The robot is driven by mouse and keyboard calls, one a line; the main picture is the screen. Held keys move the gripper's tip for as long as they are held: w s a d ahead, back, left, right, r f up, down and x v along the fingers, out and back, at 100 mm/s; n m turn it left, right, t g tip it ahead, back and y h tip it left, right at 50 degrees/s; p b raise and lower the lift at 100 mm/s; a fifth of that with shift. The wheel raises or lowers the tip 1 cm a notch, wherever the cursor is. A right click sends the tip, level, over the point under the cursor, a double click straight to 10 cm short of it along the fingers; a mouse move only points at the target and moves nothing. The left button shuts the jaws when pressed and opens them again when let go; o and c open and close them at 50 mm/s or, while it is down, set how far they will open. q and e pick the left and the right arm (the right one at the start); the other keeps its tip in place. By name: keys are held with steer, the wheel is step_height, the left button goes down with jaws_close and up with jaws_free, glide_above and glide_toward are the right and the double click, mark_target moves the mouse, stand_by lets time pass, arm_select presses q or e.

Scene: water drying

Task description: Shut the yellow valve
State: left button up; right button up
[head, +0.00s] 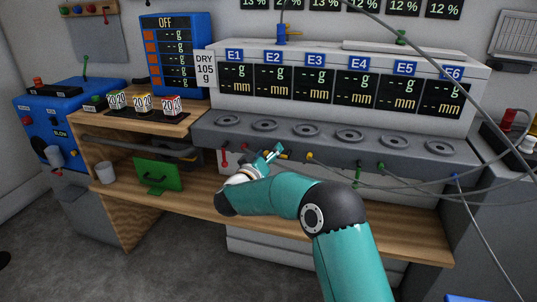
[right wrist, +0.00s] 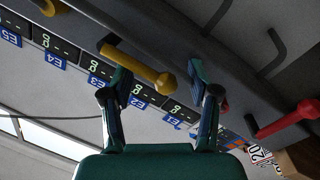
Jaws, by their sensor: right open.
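The yellow valve (right wrist: 138,66) is a short lever with a round knob, on the front of the grey bench unit (head: 335,140). In the right wrist view it runs slantwise across the space between the fingers of my right gripper (right wrist: 158,78). My right gripper is open, and I cannot tell whether a finger touches the lever. In the head view the right gripper (head: 270,153) is at the bench front, and a small yellow part of the valve (head: 285,155) shows just right of the fingers. My left gripper is not in view.
A red lever (right wrist: 285,120) is close by on the right in the wrist view; it also shows in the head view (head: 224,158). Grey cables (head: 420,188) run across the bench front at the right.

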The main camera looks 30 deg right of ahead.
jaws_close()
steer(key=shift+f, duration=0.2)
